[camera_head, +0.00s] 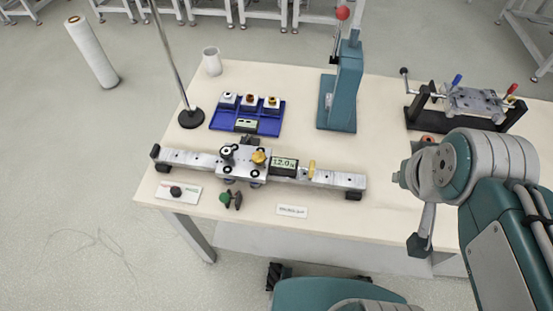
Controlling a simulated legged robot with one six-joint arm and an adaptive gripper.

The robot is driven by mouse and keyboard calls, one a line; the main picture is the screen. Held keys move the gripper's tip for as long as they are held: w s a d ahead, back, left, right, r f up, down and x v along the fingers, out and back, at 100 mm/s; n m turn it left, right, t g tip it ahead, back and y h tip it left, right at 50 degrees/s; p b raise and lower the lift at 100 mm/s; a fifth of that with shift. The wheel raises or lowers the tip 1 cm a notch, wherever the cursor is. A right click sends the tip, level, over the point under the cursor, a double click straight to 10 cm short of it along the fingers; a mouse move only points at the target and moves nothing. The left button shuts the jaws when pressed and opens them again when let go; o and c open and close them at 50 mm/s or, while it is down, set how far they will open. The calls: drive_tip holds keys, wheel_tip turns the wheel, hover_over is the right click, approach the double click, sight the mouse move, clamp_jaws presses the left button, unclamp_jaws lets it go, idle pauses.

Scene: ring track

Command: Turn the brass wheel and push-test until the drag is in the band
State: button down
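A metal rail (335,179) lies across the front of the table, with a carriage (239,170) near its middle. A brass wheel (259,157) sits on top of the carriage, beside a dark knob (227,152). A small display (284,165) to the right appears to read 12.0; the unit is too small to be sure. Another brass-coloured upright piece (311,169) stands right of the display. My gripper (418,246) hangs from my arm on the right, near the table's front edge, well apart from the carriage. It is small and dark, and its fingers cannot be made out.
A blue tray (229,119) with several small blocks lies behind the rail. A teal press (343,93), a lamp-like stand (191,118) and a clamp fixture (472,103) stand farther back. A card (165,191) and a label (292,211) lie in front. The table's (385,165) right-middle is clear.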

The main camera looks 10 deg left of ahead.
idle(0.9)
drive_tip(key=c, duration=0.6)
unclamp_jaws()
drive_tip(key=shift+w+a, duration=0.15)
drive_tip(key=shift+w, duration=0.05)
drive_tip(key=o, duration=0.4)
drive_tip(key=shift+w+a+r, duration=0.15)
drive_tip(key=shift+w+a, duration=0.25)
drive_tip(key=shift+w, duration=0.1)
drive_tip(key=n+g, duration=0.1)
drive_tip(key=g, duration=0.5)
hover_over(259, 156)
wheel_tip(259, 156, down, 9)
wheel_tip(259, 156, down, 11)
drive_tip(key=shift+a+r, duration=0.1)
drive_tip(key=shift+n, duration=0.3)
drive_tip(key=c, duration=1.1)
